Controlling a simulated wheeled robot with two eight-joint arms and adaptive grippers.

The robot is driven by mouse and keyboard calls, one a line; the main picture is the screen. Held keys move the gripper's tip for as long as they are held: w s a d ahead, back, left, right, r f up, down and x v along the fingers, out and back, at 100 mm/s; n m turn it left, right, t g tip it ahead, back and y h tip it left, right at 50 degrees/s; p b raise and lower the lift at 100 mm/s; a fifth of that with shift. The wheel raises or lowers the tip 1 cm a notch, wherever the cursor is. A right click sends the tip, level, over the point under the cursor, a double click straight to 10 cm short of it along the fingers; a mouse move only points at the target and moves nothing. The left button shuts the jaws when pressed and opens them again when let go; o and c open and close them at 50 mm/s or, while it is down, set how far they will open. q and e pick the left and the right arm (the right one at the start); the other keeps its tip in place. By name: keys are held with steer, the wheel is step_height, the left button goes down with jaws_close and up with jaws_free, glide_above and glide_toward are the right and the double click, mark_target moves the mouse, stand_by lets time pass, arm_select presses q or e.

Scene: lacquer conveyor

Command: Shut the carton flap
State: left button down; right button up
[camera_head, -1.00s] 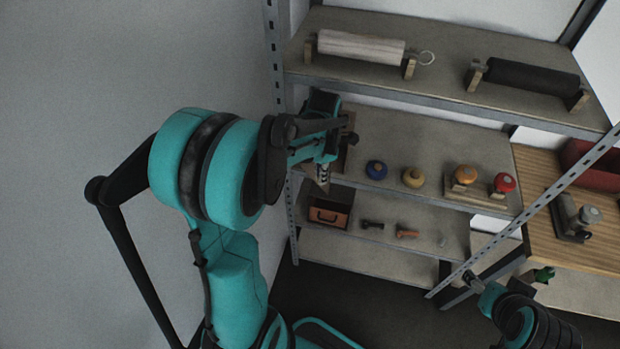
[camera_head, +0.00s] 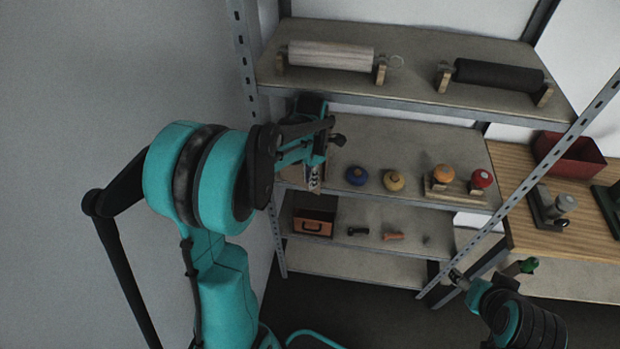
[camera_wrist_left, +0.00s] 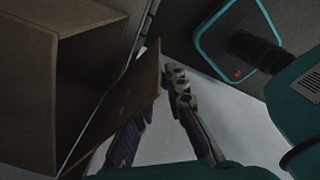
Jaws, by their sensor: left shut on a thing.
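The brown carton (camera_wrist_left: 30,90) stands at the left of the left wrist view, its open side facing right. Its flap (camera_wrist_left: 122,105) stands out from the opening at an angle, with a gap between it and the carton. My left gripper (camera_wrist_left: 161,92) is shut on the flap near its outer edge; the flap partly hides one finger. In the head view my left gripper (camera_head: 314,177) is at the left end of the middle shelf, and my arm hides most of the carton there. My right gripper (camera_head: 459,279) is low at the right, away from the carton, too small to read.
An upper shelf (camera_head: 410,90) with two rollers is above; a metal post (camera_head: 246,70) and wall are close at left.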

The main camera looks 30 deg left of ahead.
arm_select(q)
steer(key=c, duration=1.8)
jaws_free()
steer(key=shift+d, duration=0.1)
steer(key=shift+o, duration=0.2)
steer(key=shift+w+f, duration=0.1)
steer(key=shift+w, duration=0.1)
steer(key=shift+s+r, duration=0.1)
steer(key=shift+r, duration=3.65)
